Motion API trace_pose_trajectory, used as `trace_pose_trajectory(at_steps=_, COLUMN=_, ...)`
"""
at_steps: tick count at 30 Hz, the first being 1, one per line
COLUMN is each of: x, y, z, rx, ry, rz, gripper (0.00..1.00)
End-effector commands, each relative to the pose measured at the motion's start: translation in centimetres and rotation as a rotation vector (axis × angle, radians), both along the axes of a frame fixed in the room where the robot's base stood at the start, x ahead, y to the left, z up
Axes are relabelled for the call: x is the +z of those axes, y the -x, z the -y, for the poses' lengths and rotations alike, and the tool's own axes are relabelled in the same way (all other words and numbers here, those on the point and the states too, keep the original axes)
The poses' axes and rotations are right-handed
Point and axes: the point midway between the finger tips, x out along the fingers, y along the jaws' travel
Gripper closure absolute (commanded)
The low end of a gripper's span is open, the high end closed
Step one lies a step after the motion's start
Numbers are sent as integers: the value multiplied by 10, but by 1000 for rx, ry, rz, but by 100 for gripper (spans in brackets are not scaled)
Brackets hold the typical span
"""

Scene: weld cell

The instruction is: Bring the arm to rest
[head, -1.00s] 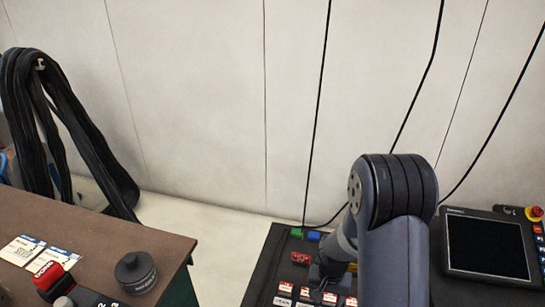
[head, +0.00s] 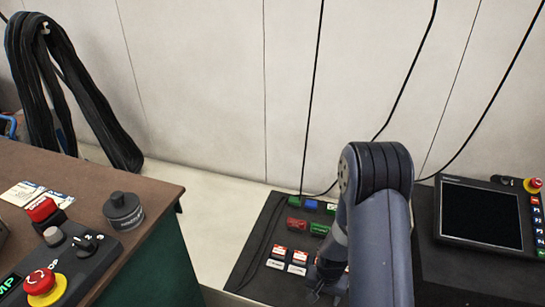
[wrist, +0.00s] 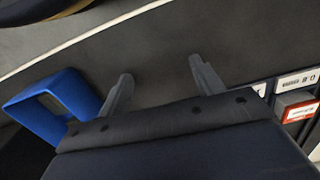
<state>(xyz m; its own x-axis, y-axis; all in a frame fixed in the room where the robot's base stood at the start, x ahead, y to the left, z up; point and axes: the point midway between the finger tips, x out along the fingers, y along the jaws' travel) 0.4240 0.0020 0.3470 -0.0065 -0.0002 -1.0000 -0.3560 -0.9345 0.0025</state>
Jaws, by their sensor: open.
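My gripper (wrist: 160,85) is open in the wrist view, its two grey fingers apart with nothing between them. Dark panel surface lies behind the fingers. In the head view my arm reaches forward over the dark panel (head: 252,262), and my gripper end is low at its left side, mostly hidden by the arm. A blue frame-shaped part (wrist: 62,98) lies left of the fingers in the wrist view. Labelled blocks (wrist: 298,100) are at the right edge of that view.
Red, green and white labelled blocks (head: 297,226) sit on the panel. A dark-screened pendant (head: 482,214) is at right. At left, a brown-topped bench (head: 85,183) holds a black round weight (head: 123,210) and a control box with a red stop button (head: 40,282). Black cables hang on the wall.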

Motion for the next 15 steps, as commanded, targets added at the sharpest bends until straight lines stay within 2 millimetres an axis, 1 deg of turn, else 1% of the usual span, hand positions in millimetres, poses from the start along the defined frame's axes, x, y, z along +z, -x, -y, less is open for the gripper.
trace_pose_trajectory(at_steps=1, x=24, y=-3, z=0, rx=0, ry=0, rz=11, gripper=37)
trace_pose_trajectory(at_steps=3, x=36, y=-3, z=-1, rx=0, ry=0, rz=9, gripper=37)
trace_pose_trajectory(at_steps=9, x=56, y=-4, z=-4, rx=0, ry=0, rz=6, gripper=37)
trace_pose_trajectory(at_steps=15, x=62, y=-5, z=-4, rx=0, ry=0, rz=6, gripper=37)
